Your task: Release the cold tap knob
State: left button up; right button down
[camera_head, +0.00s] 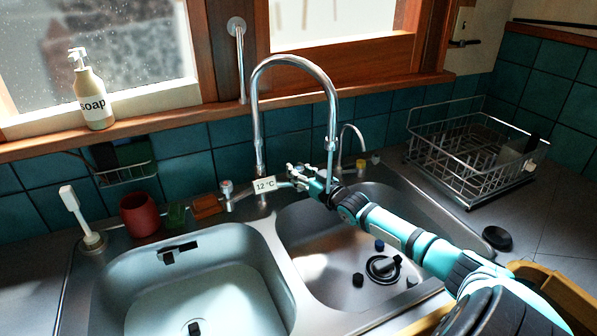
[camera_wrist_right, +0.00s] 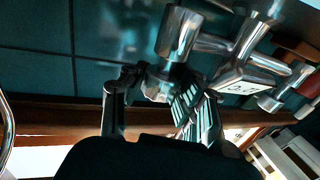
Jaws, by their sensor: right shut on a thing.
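The chrome tap (camera_head: 257,120) rises behind the double sink, with a tall curved spout and a knob on each side. A small label on it (camera_head: 265,184) reads 12 °C. The left knob (camera_head: 227,188) stands free. My right gripper (camera_head: 300,178) reaches in from the right and is shut on the right-hand knob, which I take as the cold tap knob. In the wrist view the cold tap knob (camera_wrist_right: 158,84) sits between the two dark fingers, partly hidden by them. The label also shows there (camera_wrist_right: 240,87), upside down. My left gripper is not in view.
The spout hangs close above my right wrist. A small second faucet (camera_head: 350,135) stands just right of it. A wire dish rack (camera_head: 470,150) stands at the right. A red cup (camera_head: 139,214) and a brush (camera_head: 85,220) stand at the left. A soap bottle (camera_head: 92,95) is on the sill.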

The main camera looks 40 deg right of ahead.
jog(key=m+h+p, duration=0.2)
jog(key=h+p, duration=0.1)
jog(key=p, duration=0.1)
jog(key=m+g+h+p, duration=0.1)
jog(key=m+h+p, duration=0.1)
jog(key=h+p, duration=0.1)
jog(key=shift+w+a+r+g+p, duration=0.1)
jog(key=shift+g+p, duration=0.2)
jog(key=shift+p, duration=0.55)
jog(key=shift+m+g+h+p, duration=0.6)
jog(key=shift+m+h, duration=0.3)
jog(key=shift+h, duration=0.2)
jog(key=shift+f+m+g+h, duration=0.2)
jog(key=shift+m+g+h, duration=0.2)
jog(key=shift+m+h, duration=0.15)
jog(key=shift+f+m+g+h, duration=0.15)
jog(key=shift+m+g+h, duration=0.65)
jog(key=shift+h, duration=0.25)
jog(key=shift+m+g+h+b, duration=0.95)
jog(key=shift+g+h+b, duration=0.15)
jog(key=shift+m+g+h+b, duration=0.7)
jog(key=shift+m+g, duration=0.1)
jog(key=shift+g, duration=0.4)
jog(key=shift+r, duration=0.2)
